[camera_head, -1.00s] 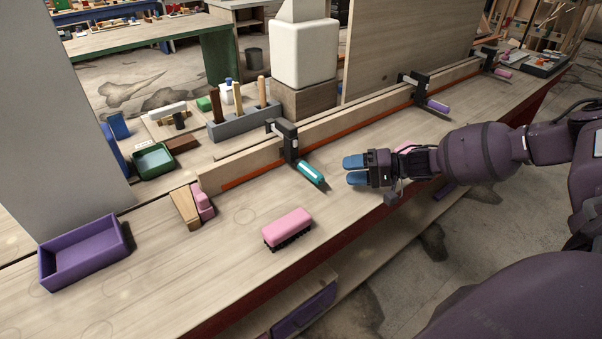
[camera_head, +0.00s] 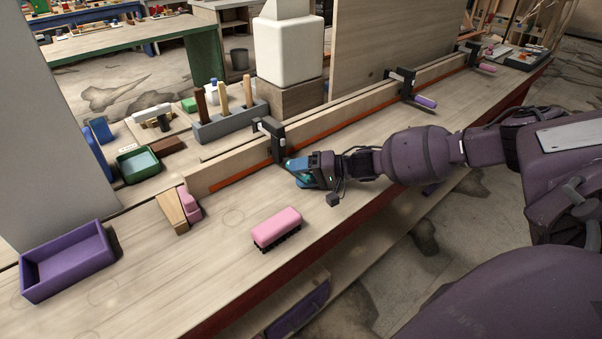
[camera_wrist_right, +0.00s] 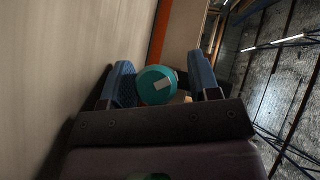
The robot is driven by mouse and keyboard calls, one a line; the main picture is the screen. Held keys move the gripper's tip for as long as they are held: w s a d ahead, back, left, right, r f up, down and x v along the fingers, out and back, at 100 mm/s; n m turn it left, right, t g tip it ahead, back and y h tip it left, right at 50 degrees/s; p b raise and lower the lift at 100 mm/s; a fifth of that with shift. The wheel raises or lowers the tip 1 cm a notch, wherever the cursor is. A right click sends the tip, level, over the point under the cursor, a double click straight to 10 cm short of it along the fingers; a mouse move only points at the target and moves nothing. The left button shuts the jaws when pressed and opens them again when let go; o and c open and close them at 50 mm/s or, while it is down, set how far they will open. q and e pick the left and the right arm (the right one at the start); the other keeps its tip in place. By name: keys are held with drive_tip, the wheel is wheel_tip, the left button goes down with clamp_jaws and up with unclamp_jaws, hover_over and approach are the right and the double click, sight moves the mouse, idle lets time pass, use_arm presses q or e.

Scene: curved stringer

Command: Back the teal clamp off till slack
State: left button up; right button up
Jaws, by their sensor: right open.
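The teal clamp (camera_head: 279,150) grips the curved wooden stringer, its black bar upright against it. Its teal handle shows end-on in the right wrist view (camera_wrist_right: 156,85). My right gripper (camera_head: 299,170) is at the handle with its blue fingers open. In the right wrist view my right gripper (camera_wrist_right: 163,85) has one finger on each side of the handle, with a small gap on the right; contact on the left is unclear. In the head view the fingers hide most of the handle. My left gripper is not in view.
Two clamps with purple (camera_head: 425,102) and pink (camera_head: 487,68) handles stand farther along the stringer (camera_head: 340,112). A pink brush (camera_head: 277,226) lies on the bench in front. A purple tray (camera_head: 68,262) is at the left, and a grey tool block (camera_head: 230,123) stands behind.

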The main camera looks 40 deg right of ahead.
drive_tip(key=c, duration=0.9)
drive_tip(key=shift+r, duration=0.1)
